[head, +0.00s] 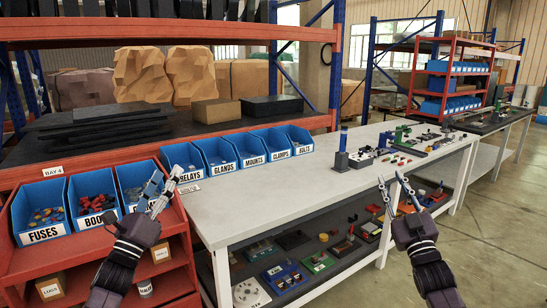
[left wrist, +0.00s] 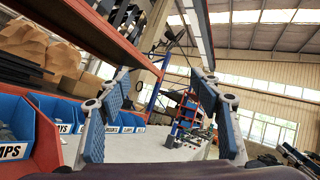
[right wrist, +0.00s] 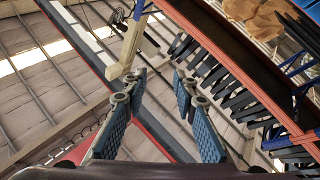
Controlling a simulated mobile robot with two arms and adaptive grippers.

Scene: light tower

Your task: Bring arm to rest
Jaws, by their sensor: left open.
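My left gripper (head: 163,184) is raised in front of the blue bins at the left. It is open and empty, and its two padded fingers stand well apart in the left wrist view (left wrist: 160,78). My right gripper (head: 392,180) is held up by the front edge of the white workbench (head: 270,180). It is open and empty, with a gap between its fingers in the right wrist view (right wrist: 159,78). Both grippers point upward and away from me and touch nothing that I can see.
Labelled blue bins (head: 221,154) line the bench's back left, and more stand on the red rack (head: 95,155). A dark block with a blue post (head: 342,158) stands on the bench. Small parts lie farther right. The bench's near middle is clear. A lower shelf (head: 300,240) holds several parts.

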